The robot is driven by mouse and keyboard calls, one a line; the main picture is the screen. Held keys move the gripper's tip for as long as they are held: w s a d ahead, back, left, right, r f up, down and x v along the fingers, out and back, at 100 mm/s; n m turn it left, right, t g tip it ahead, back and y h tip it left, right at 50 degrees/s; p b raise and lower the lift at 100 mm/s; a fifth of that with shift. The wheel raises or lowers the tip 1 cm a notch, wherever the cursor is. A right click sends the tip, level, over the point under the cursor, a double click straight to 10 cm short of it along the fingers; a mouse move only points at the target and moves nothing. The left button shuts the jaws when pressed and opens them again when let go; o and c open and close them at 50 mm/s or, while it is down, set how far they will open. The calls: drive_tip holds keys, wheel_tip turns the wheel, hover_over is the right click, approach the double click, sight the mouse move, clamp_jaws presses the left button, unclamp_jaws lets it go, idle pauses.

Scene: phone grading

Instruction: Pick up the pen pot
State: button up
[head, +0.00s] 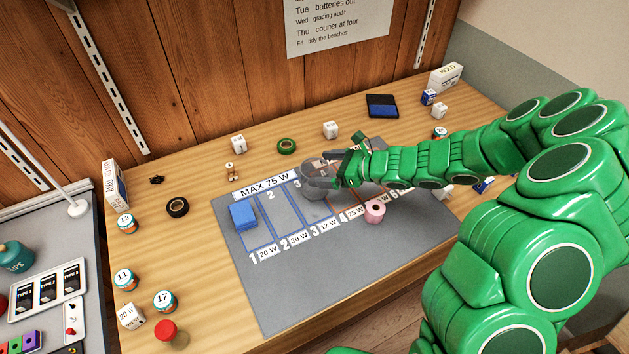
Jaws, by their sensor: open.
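A grey, round vessel (312,192), which looks like the pen pot, stands on the grey mat (275,290) near the slot marked 3. My gripper (318,173) is at it, with its dark fingers reaching in from the right at the upper part of the vessel. The jaws are open. The fingers and wrist hide part of the vessel, and I cannot tell whether they touch it. Its contents are not clear.
On the mat are a blue block (243,215) and a pink roll (374,211). A black tape roll (177,207) lies left. The mat's front is clear.

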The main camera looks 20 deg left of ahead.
sight(303, 168)
drive_tip(key=shift+x, duration=1.8)
drive_tip(key=shift+c, duration=0.5)
drive_tip(key=c, duration=1.1)
